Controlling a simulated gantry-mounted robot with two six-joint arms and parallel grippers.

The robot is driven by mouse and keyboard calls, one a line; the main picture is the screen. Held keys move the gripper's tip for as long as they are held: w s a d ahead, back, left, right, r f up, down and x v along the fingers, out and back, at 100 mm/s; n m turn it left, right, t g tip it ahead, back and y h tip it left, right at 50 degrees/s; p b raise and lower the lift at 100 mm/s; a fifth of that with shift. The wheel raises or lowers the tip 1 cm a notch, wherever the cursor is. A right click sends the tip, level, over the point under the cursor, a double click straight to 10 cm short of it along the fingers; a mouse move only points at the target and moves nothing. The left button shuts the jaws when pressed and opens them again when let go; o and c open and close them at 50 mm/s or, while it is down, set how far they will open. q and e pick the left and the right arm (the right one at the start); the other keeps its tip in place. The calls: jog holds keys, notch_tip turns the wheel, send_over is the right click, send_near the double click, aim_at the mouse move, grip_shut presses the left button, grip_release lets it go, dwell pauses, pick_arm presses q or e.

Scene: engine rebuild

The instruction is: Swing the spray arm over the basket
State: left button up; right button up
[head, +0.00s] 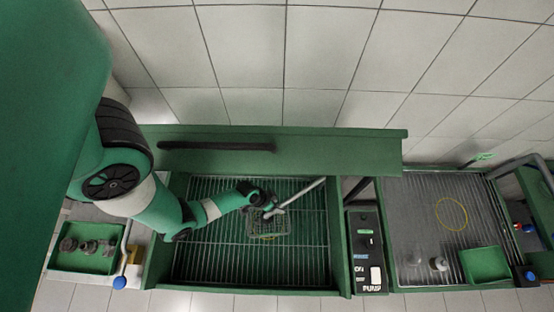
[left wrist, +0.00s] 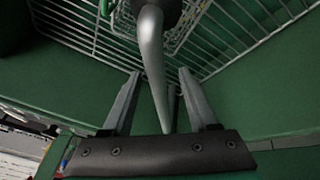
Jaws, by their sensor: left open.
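The spray arm (head: 303,194) is a grey tube over the wire rack inside the green wash cabinet, running from upper right down toward the basket. The small wire basket (head: 270,228) sits on the rack. The tube's lower end appears to be over the basket. My left gripper (head: 266,210) is at this lower end. In the left wrist view my left gripper (left wrist: 160,76) is open, with the grey spray arm (left wrist: 153,55) passing between or just in front of its fingers; exact contact cannot be told. The basket (left wrist: 172,22) shows partly behind the tube. My right gripper is out of view.
The cabinet's raised green lid (head: 300,143) stands behind the rack (head: 215,265). A pump control box (head: 367,250) is to the right, then a grey drain table (head: 405,205) with a yellow ring (head: 452,200) and a green tray (head: 485,264). A parts tray (head: 85,262) is at left.

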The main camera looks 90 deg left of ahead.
pick_arm(q)
jog(key=shift+r, duration=0.1)
jog(key=p+v, duration=0.5)
jog(key=v, duration=0.6)
jog(key=shift+r, duration=0.2)
jog(key=shift+s, duration=0.15)
dwell(0.4)
